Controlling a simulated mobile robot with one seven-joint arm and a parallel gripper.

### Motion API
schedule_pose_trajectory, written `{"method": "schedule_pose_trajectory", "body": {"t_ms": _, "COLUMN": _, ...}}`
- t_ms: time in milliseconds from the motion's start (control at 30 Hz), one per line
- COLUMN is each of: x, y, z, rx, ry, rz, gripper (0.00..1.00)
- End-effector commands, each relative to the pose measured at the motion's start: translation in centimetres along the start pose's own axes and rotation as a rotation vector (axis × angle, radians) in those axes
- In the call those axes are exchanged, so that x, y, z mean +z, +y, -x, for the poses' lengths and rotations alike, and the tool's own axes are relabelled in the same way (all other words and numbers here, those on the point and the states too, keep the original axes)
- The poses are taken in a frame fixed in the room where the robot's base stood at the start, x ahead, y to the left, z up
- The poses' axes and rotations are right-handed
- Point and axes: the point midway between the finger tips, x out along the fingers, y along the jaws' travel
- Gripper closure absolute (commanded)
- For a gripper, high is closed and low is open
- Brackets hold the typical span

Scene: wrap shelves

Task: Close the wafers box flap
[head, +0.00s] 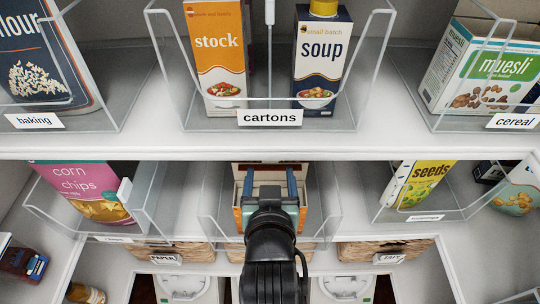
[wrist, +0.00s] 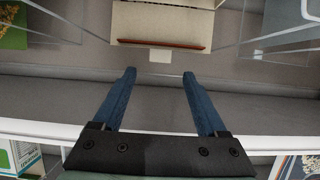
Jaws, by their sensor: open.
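A box, likely the wafers box (head: 270,175), stands in the clear middle bin of the second shelf in the head view. My gripper hides most of its front and its name. In the wrist view a pale cream flap (wrist: 163,25) with a reddish-brown edge shows at the top, with a small white tab (wrist: 160,55) below it. How far the flap stands open I cannot tell. My gripper (wrist: 159,74) is open and empty, its two blue fingers pointing toward the flap, apart from it in the wrist view. In the head view my gripper (head: 269,172) overlaps the box.
Clear bin walls (head: 325,205) stand on both sides of the box. The upper shelf edge (head: 270,148) runs above, with stock (head: 222,62) and soup (head: 322,75) cartons. Corn chips (head: 82,190) are left, seeds (head: 425,182) right. Wicker baskets (head: 385,250) sit below.

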Motion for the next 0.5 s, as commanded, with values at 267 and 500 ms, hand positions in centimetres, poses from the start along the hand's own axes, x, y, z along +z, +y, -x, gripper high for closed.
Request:
{"method": "schedule_pose_trajectory", "body": {"t_ms": 267, "x": -0.1, "y": 0.0, "z": -4.4, "rx": 0.000, "ry": 0.000, "rz": 0.000, "gripper": 0.25}}
{"method": "schedule_pose_trajectory", "body": {"t_ms": 500, "x": -0.1, "y": 0.0, "z": -6.1, "rx": -0.001, "ry": 0.001, "rz": -0.001, "gripper": 0.25}}
